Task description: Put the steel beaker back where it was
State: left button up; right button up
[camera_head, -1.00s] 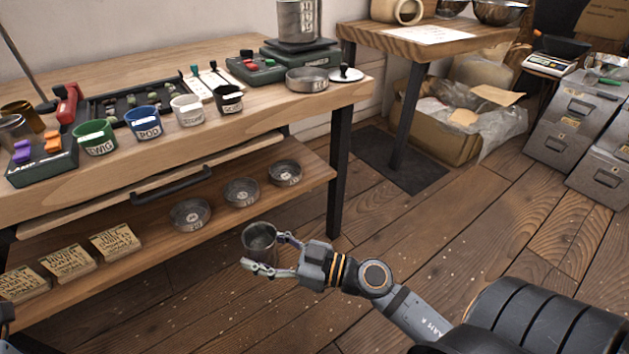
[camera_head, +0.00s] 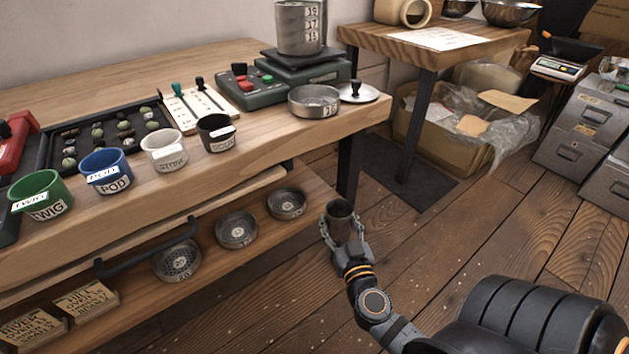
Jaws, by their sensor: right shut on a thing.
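The steel beaker (camera_head: 341,214) is a small dark metal cup, held roughly upright in the air. My right gripper (camera_head: 340,230) is shut on it, with a finger on each side. Gripper and beaker are in front of the bench's right leg, over the wooden floor and to the right of the lower shelf. My left gripper does not show. No empty spot marked for the beaker can be made out on the bench.
Sieves lie on the lower shelf (camera_head: 214,262). A cardboard box (camera_head: 428,140) stands behind.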

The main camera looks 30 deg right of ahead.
aim_at(335, 210)
jog(key=shift+w+d, duration=0.1)
jog(key=shift+w, duration=0.1)
jog(key=shift+w+r, duration=0.1)
jog(key=x, duration=0.1)
jog(key=p+x, duration=0.1)
jog(key=x, duration=0.1)
jog(key=shift+w+r, duration=0.2)
jog(key=shift+r, duration=0.1)
jog(key=x, duration=0.7)
jog(key=p+x, duration=0.1)
jog(key=x, duration=0.6)
jog(key=shift+w+d+f, duration=0.1)
jog(key=shift+f, duration=0.1)
notch_tip(335, 210, down, 3)
jog(key=shift+f+b, duration=0.1)
jog(key=shift+b, duration=1)
jog(key=shift+f, duration=0.3)
jog(key=shift+r, duration=0.1)
jog(key=o, duration=1.1)
jog(key=shift+c, duration=0.2)
